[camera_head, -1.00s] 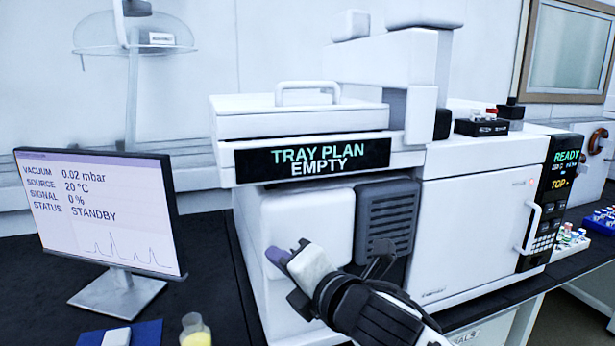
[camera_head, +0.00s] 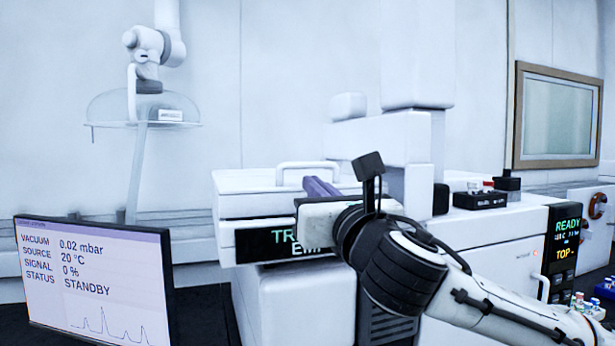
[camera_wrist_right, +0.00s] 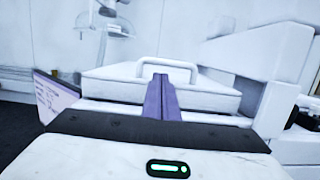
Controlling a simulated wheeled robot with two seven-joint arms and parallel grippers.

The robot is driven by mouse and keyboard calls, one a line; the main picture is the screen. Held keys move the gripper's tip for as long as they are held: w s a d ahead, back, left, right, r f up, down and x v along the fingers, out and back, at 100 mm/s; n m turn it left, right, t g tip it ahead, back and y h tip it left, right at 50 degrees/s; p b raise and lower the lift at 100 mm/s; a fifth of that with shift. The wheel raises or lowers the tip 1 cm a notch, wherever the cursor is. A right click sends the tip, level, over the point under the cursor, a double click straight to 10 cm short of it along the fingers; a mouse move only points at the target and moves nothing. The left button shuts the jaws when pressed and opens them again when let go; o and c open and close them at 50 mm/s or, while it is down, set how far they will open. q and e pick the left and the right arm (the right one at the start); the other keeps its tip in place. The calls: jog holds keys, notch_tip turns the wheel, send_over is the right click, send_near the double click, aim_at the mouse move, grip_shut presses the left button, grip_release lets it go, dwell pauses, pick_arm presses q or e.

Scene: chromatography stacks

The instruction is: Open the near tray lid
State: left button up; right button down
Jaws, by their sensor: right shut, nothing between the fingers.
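The near tray lid (camera_head: 245,183) is a white slab with an arched handle (camera_head: 305,166) on top. It lies flat and closed on the tray housing above the dark display panel (camera_head: 262,243). My right gripper (camera_head: 316,186) has purple fingers, shut and empty, in front of the lid's right part at about lid height. In the right wrist view the shut fingers (camera_wrist_right: 161,98) point toward the lid (camera_wrist_right: 110,88) and its handle (camera_wrist_right: 168,66). I cannot tell whether they touch the lid. My right wrist hides part of the display's text. My left gripper is not in view.
A monitor (camera_head: 95,290) stands at the lower left. A white tower (camera_head: 400,140) rises behind and right of the lid. The instrument's READY panel (camera_head: 566,235) is at the right.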

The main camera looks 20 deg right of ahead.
jog(key=shift+w+r, duration=0.2)
jog(key=shift+w, duration=0.75)
jog(key=shift+w+r, duration=0.2)
jog(key=shift+w, duration=0.75)
jog(key=shift+r+p, duration=0.1)
jog(key=shift+p, duration=0.25)
